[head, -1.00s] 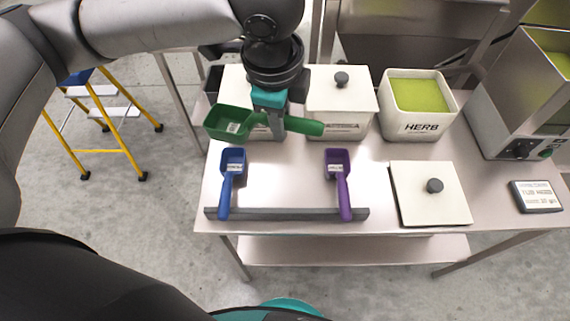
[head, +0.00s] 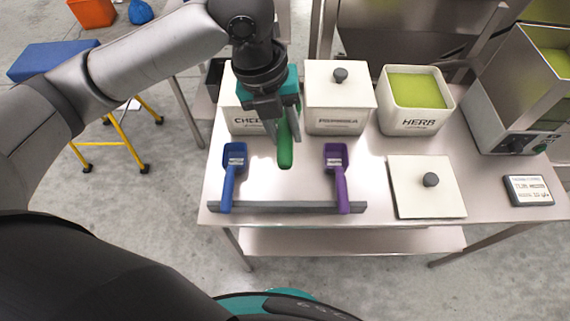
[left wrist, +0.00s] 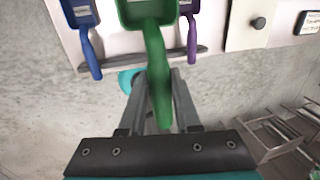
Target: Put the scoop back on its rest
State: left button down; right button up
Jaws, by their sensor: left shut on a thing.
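My left gripper (head: 285,136) is shut on the handle of the green scoop (head: 285,152) and holds it above the table, between the blue and purple scoops. In the left wrist view the scoop (left wrist: 155,50) has its bowl at the top of the picture and its handle between my fingers (left wrist: 160,95). The grey rest (head: 285,207) is a low bar along the table's front edge. The blue scoop (head: 229,185) lies with its handle on the left end, the purple scoop (head: 341,185) on the right end. The bar's middle is empty. My right gripper is out of view.
Behind stand a lidded bin marked CHEE-something (head: 243,122), partly hidden, another lidded bin (head: 340,105) and an open HERB bin (head: 415,100). A loose lid (head: 427,190) lies right of the rest.

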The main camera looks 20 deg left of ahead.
pick_arm(q)
jog(key=a+b+x, duration=0.1)
jog(key=x, duration=0.5)
jog(key=s+a+b+x, duration=0.1)
jog(key=b+x, duration=0.1)
jog(key=x, duration=0.5)
jog(key=a+b+x, duration=0.1)
jog(key=x, duration=0.5)
jog(key=shift+s+a+f, duration=0.2)
jog(key=shift+a+f, duration=0.1)
jog(key=shift+f, duration=0.35)
jog(key=shift+r, duration=0.1)
jog(key=c, duration=0.6)
grip_release()
jog(key=p+v, duration=0.2)
jog(key=v, duration=1)
